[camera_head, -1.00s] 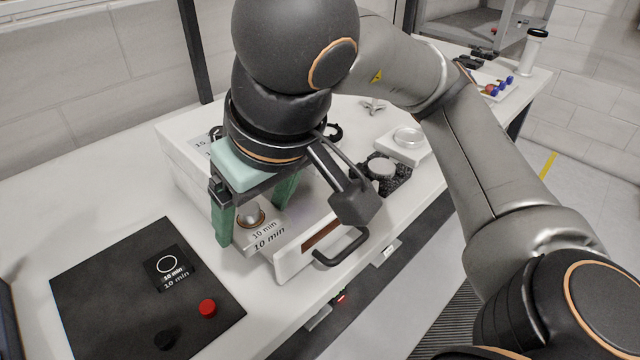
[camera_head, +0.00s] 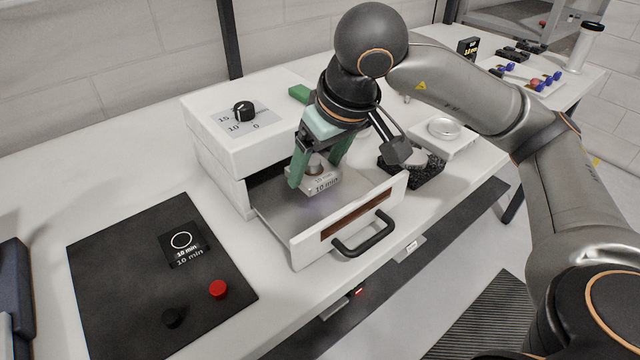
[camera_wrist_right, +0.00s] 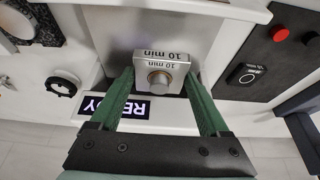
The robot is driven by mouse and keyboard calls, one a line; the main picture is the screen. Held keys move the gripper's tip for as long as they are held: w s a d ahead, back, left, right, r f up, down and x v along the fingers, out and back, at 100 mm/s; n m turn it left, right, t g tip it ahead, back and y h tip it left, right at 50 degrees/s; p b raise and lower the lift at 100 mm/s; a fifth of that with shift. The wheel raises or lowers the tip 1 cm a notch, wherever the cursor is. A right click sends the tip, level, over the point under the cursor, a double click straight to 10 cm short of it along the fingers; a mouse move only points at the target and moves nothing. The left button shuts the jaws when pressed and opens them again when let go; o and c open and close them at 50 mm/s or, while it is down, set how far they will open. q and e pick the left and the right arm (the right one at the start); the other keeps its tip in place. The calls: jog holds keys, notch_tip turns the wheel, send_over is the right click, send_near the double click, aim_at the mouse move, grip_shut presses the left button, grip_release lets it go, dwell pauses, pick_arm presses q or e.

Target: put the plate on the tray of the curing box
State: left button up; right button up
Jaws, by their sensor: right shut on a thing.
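The plate (camera_head: 325,185) is a small metal block marked "10 min" with a round knob on top. My right gripper (camera_head: 318,168) has green fingers on both sides of the knob and is shut on the plate. The plate is over the metal tray (camera_head: 285,207) of the curing box (camera_head: 225,140), whose drawer is pulled out. I cannot tell whether the plate touches the tray. In the right wrist view the plate (camera_wrist_right: 162,57) is level between the fingertips, with the tray (camera_wrist_right: 120,28) around it. My left gripper is not in view.
The drawer front (camera_head: 310,240) with its black handle (camera_head: 365,238) stands at the tray's near side. A black panel (camera_head: 130,300) with a red button (camera_head: 218,289) lies at left. A dark stand (camera_head: 425,175) and a white unit (camera_head: 470,128) are at right.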

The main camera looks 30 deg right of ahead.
aim_at(320, 199)
jog(key=shift+w+d+f, duration=0.3)
jog(key=shift+w+f, duration=0.05)
jog(key=shift+f, duration=0.2)
jog(key=shift+w+d+f, duration=0.3)
jog(key=shift+f, duration=0.2)
notch_tip(320, 199, down, 4)
jog(key=shift+w+d+r, duration=0.15)
jog(key=shift+r, duration=0.1)
jog(key=shift+f+b, duration=0.2)
jog(key=shift+b, duration=0.25)
jog(key=o, duration=1.4)
jog(key=shift+r, duration=0.1)
